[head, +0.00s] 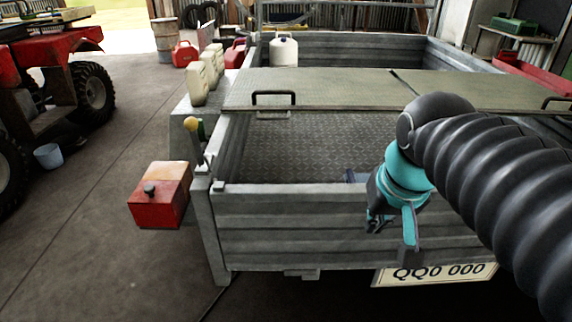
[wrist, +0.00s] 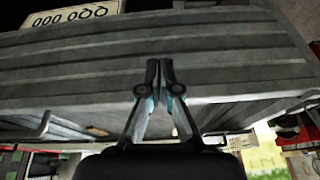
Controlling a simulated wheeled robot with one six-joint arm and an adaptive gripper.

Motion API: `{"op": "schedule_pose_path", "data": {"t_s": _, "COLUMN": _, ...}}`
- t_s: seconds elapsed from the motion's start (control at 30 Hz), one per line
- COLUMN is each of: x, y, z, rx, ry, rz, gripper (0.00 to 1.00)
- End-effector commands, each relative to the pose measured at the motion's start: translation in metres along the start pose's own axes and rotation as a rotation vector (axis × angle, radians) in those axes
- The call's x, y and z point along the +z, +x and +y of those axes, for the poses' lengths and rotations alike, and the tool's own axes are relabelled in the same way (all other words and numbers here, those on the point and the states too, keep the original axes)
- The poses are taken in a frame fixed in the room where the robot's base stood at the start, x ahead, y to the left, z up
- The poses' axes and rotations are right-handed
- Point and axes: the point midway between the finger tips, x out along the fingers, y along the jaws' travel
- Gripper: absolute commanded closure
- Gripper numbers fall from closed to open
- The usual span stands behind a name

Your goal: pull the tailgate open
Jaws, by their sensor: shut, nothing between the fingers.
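The tailgate (head: 290,225) is the grey ribbed metal panel across the near end of the trailer. It stands about upright beside the left corner post. My gripper (head: 394,237), with teal parts, is shut and empty in front of the tailgate's outer face, below its top edge. In the wrist view my gripper (wrist: 160,72) points its closed fingertips at the tailgate (wrist: 225,60), which looks upside down there. I cannot tell whether the fingertips touch it. My arm hides the tailgate's right part in the head view.
A lever with a yellow knob (head: 191,126) stands at the left corner. A red box (head: 160,195) sits left of the post. A number plate (head: 436,273) hangs below the tailgate. Green lids (head: 330,90) cross the bed.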

Motion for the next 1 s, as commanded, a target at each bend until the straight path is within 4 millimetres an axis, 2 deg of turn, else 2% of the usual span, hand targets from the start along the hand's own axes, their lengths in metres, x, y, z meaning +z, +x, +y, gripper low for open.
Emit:
{"op": "schedule_pose_path", "data": {"t_s": 0.03, "x": -0.019, "y": -0.007, "z": -0.006, "rx": -0.006, "ry": -0.001, "rz": -0.033, "gripper": 1.00}}
{"op": "schedule_pose_path", "data": {"t_s": 0.3, "x": -0.101, "y": -0.030, "z": -0.044, "rx": -0.019, "ry": -0.004, "rz": -0.213, "gripper": 1.00}}
{"op": "schedule_pose_path", "data": {"t_s": 0.6, "x": -0.177, "y": -0.030, "z": -0.096, "rx": -0.008, "ry": -0.016, "rz": -0.409, "gripper": 1.00}}
{"op": "schedule_pose_path", "data": {"t_s": 0.8, "x": -0.211, "y": -0.020, "z": -0.129, "rx": 0.012, "ry": -0.027, "rz": -0.519, "gripper": 1.00}}
{"op": "schedule_pose_path", "data": {"t_s": 1.0, "x": -0.225, "y": -0.012, "z": -0.147, "rx": 0.028, "ry": -0.034, "rz": -0.580, "gripper": 1.00}}
